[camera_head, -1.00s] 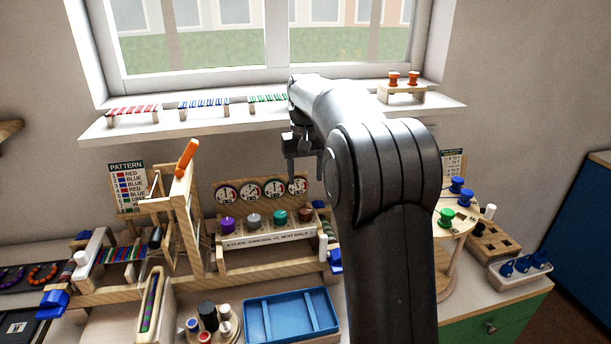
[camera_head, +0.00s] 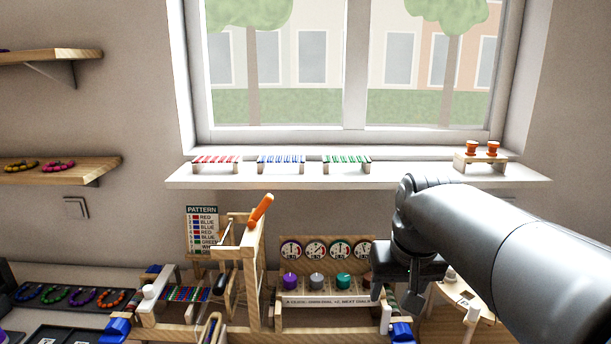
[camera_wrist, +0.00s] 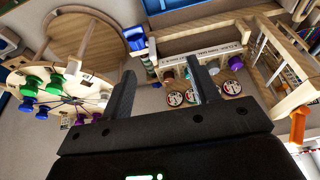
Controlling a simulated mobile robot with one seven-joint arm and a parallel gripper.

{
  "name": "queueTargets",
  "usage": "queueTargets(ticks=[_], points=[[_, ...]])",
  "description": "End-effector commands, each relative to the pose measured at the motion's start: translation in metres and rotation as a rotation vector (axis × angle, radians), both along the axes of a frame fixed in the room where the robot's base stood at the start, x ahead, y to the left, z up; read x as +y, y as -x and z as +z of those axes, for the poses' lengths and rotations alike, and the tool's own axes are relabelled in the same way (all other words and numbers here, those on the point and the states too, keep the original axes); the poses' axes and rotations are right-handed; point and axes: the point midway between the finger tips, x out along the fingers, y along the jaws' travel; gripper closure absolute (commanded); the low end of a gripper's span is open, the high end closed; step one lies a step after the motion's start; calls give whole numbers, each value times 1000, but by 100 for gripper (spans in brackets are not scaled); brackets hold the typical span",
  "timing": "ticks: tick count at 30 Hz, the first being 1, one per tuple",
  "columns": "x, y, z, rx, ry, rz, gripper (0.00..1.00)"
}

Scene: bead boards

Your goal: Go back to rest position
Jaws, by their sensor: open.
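My gripper (camera_head: 401,292) hangs at the right of the dial stand in the head view, with my arm reaching in from the right edge. In the wrist view my gripper (camera_wrist: 158,88) shows two dark fingers set well apart, with nothing between them. The dial stand (camera_head: 326,302), with its row of clock dials and coloured knobs, lies beyond the fingers. It appears upside down in the wrist view (camera_wrist: 202,45). My arm hides part of the bench on the right.
A wooden frame with an orange handle (camera_head: 260,208) stands left of the dial stand. The window sill (camera_head: 420,176) holds small bead racks and a stand with orange spools (camera_head: 480,160). A round wooden spool table (camera_wrist: 88,40) is near the gripper. Air above the bench is clear.

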Motion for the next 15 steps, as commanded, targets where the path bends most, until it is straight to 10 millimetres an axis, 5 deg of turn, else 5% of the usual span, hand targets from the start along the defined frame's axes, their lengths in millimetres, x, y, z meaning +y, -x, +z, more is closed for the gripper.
queueTargets(ticks=[9,15], points=[[5,89,-35,-122,4,1,45],[6,119,-57,-170,6,1,45]])
